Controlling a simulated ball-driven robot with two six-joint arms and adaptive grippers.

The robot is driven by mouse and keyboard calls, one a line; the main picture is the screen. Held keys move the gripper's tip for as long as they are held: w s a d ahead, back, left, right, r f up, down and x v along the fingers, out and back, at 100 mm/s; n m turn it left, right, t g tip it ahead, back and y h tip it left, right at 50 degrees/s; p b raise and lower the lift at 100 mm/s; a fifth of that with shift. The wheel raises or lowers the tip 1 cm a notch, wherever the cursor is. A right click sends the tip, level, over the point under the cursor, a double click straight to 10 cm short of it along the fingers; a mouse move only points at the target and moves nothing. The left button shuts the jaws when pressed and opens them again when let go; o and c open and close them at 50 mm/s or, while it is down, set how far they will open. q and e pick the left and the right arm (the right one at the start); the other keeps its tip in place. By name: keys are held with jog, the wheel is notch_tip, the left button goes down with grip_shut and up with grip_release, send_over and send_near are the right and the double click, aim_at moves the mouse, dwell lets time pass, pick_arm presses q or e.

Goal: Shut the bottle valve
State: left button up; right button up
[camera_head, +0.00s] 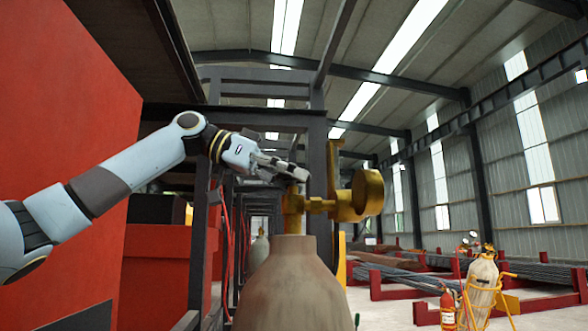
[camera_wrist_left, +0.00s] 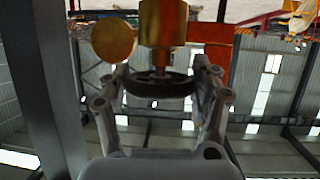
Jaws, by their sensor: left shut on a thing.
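The bottle (camera_head: 293,285) is a worn grey-beige cylinder standing upright at the lower middle of the head view. Its brass valve (camera_head: 293,215) sits on top, with a round brass fitting (camera_head: 367,195) out to the right. My left gripper (camera_head: 298,174) comes in from the left at the top of the valve. In the left wrist view, my left gripper (camera_wrist_left: 162,82) has its two fingers on either side of a dark handwheel (camera_wrist_left: 160,88), shut on it. The brass valve body (camera_wrist_left: 163,24) is beyond the wheel. The handwheel is hidden by my fingers in the head view. My right gripper is not in view.
A red panel (camera_head: 60,150) fills the left side. A dark steel frame (camera_head: 318,150) stands close behind the bottle. At the lower right are a red extinguisher (camera_head: 448,309), another bottle on a yellow trolley (camera_head: 484,285) and red racks with bars (camera_head: 400,280).

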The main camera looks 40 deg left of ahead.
pick_arm(q)
jog(key=m+g+h+p, duration=0.1)
jog(key=m+g+p, duration=0.1)
jog(key=m+g+h+p, duration=0.1)
jog(key=m+p, duration=0.1)
jog(key=p, duration=0.1)
jog(key=m+g+h+p, duration=0.1)
jog(key=g+p, duration=0.1)
jog(key=p, duration=0.1)
jog(key=shift+r+m+g+h, duration=0.3)
jog(key=shift+r+m, duration=0.1)
jog(key=shift+f+m+g+p, duration=0.25)
jog(key=shift+m+g+p, duration=0.75)
jog(key=shift+g+p, duration=0.25)
jog(key=o, duration=1.2)
jog(key=shift+f, duration=0.1)
jog(key=shift+c, duration=0.2)
jog(key=shift+f, duration=0.1)
